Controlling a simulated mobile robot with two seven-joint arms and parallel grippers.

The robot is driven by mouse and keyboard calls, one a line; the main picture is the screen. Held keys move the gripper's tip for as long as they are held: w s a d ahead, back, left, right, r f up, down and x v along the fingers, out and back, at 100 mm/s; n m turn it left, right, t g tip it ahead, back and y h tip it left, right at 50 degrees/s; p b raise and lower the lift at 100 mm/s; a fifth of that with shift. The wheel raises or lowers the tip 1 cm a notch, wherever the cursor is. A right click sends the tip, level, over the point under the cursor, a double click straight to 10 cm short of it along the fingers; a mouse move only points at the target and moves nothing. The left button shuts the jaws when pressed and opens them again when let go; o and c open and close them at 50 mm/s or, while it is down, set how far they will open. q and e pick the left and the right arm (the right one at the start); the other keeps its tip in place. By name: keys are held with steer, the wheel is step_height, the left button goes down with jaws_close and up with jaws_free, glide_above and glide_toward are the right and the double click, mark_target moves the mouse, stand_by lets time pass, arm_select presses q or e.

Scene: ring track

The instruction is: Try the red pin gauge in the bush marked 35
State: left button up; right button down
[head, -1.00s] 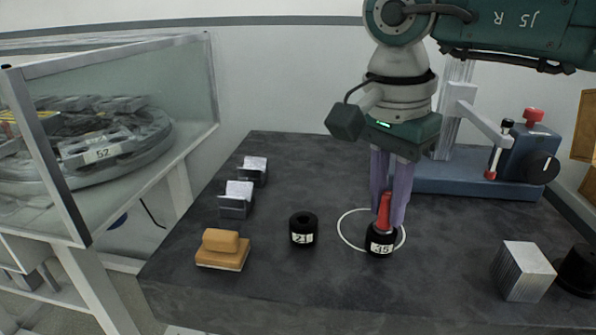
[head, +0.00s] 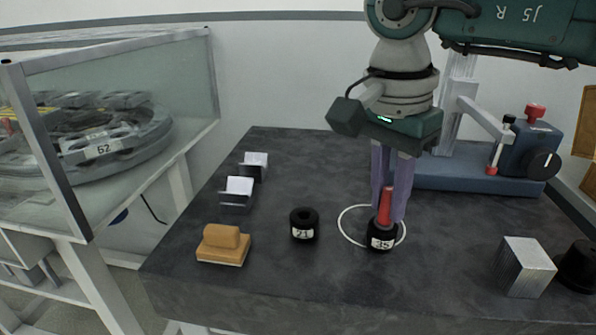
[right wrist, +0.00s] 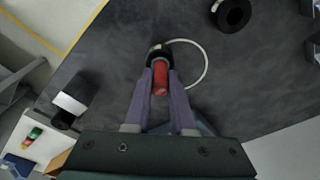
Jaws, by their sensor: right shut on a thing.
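The red pin gauge (head: 385,207) stands nearly upright at the mouth of the black bush marked 35 (head: 381,239). Its lower end meets the bush's top; how deep it sits in the bore I cannot tell. My right gripper (head: 391,212) points down from above and is shut on the pin gauge. In the right wrist view the fingers (right wrist: 161,80) flank the red pin (right wrist: 160,78), with the bush (right wrist: 157,53) just beyond. My left gripper is not in view.
A black bush marked 21 (head: 304,226) stands left of the ring outline. An orange block (head: 223,245) and two grey V-shaped blocks sit at the left. A ribbed metal block (head: 524,267) is front right; a blue gauge stand (head: 470,180) is behind. A glass-walled turntable (head: 105,140) is far left.

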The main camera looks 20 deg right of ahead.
stand_by(0.5)
steer(key=shift+r+p, duration=0.6)
steer(key=shift+r, duration=0.15)
steer(key=shift+r+p, duration=0.7)
steer(key=shift+r, duration=0.3)
steer(key=shift+r, duration=0.1)
step_height(320, 180, up, 4)
steer(key=p, duration=0.3)
